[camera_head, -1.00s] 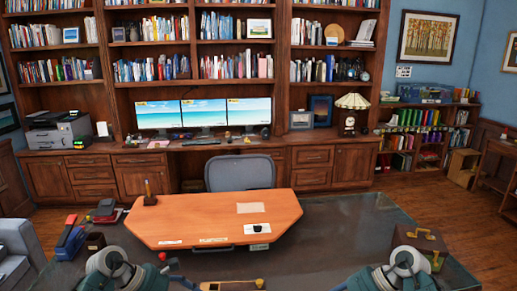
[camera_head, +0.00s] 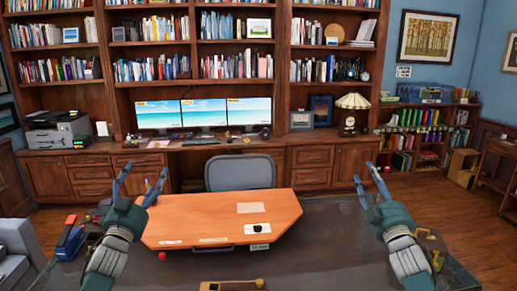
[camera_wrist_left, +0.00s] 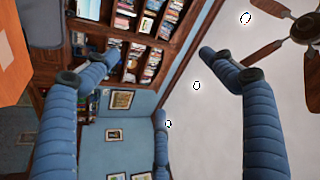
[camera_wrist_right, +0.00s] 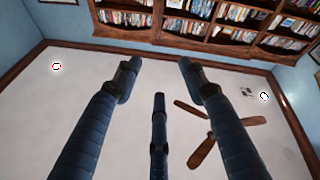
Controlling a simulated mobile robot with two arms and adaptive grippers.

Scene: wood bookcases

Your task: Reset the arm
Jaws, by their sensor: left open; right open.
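My left gripper (camera_head: 141,184) is raised over the left part of the desk in the head view, its fingers pointing up and spread apart. In the left wrist view its fingers (camera_wrist_left: 160,65) are wide apart with nothing between them. My right gripper (camera_head: 368,181) is raised over the right part of the desk, fingers up, apart and empty. The right wrist view shows its fingers (camera_wrist_right: 158,75) against the ceiling.
The dark table (camera_head: 325,240) carries the orange top, a stapler-like red and blue item (camera_head: 71,238) and a partly hidden brown case (camera_head: 428,246). A grey chair (camera_head: 240,172) stands behind. Bookcases and three monitors (camera_head: 205,112) fill the back. Air between the arms is clear.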

